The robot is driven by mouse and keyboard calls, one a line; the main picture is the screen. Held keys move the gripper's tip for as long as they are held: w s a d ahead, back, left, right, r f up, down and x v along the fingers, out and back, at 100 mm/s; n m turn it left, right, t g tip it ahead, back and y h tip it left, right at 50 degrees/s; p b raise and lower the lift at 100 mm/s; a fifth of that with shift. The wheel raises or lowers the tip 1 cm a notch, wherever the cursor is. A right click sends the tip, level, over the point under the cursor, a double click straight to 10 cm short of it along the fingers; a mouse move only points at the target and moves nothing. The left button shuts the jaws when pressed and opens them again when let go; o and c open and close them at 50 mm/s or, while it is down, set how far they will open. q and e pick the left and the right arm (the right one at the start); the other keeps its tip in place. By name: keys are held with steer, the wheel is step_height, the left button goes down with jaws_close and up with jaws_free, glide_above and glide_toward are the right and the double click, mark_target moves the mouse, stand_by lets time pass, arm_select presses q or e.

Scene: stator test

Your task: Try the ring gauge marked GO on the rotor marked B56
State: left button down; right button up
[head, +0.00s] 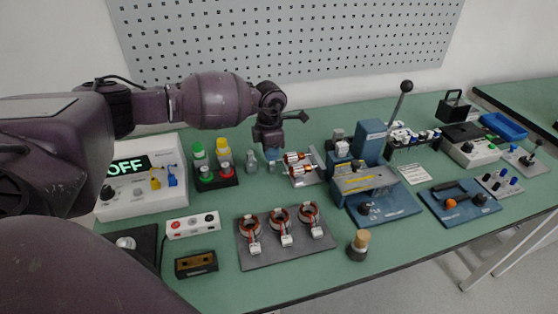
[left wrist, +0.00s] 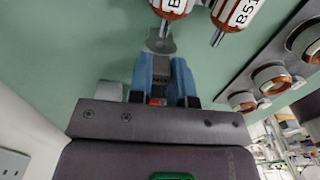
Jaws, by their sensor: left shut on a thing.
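Two rotors with copper-coloured and white bodies lie side by side on a grey stand (head: 312,180), the rear rotor (head: 297,157) and the front rotor (head: 301,171). In the left wrist view they show at the top edge: one label (left wrist: 172,5) shows only a B, the other (left wrist: 237,14) starts with B5, its last character unclear. My left gripper (head: 271,150) is just left of the rotors, shut on a grey gauge (left wrist: 160,42) that sticks out past the blue fingertips (left wrist: 160,70). Its marking is not readable. Another grey upright piece (head: 252,161) stands to the left. My right gripper is not in view.
A blue press (head: 371,150) with a tall lever stands right of the rotors. A dark plate (head: 245,262) with several wound stators lies in front. Green, yellow and red capped items (head: 222,150) and an OFF display box (head: 125,204) are left. A wooden-topped piece (head: 360,241) stands near the front edge.

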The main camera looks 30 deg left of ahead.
arm_select(q)
steer(key=shift+r, duration=0.1)
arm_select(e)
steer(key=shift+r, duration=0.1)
arm_select(q)
steer(key=shift+r+p, duration=0.4)
steer(key=shift+r, duration=0.4)
steer(key=shift+r+p, duration=0.75)
steer(key=shift+r, duration=0.9)
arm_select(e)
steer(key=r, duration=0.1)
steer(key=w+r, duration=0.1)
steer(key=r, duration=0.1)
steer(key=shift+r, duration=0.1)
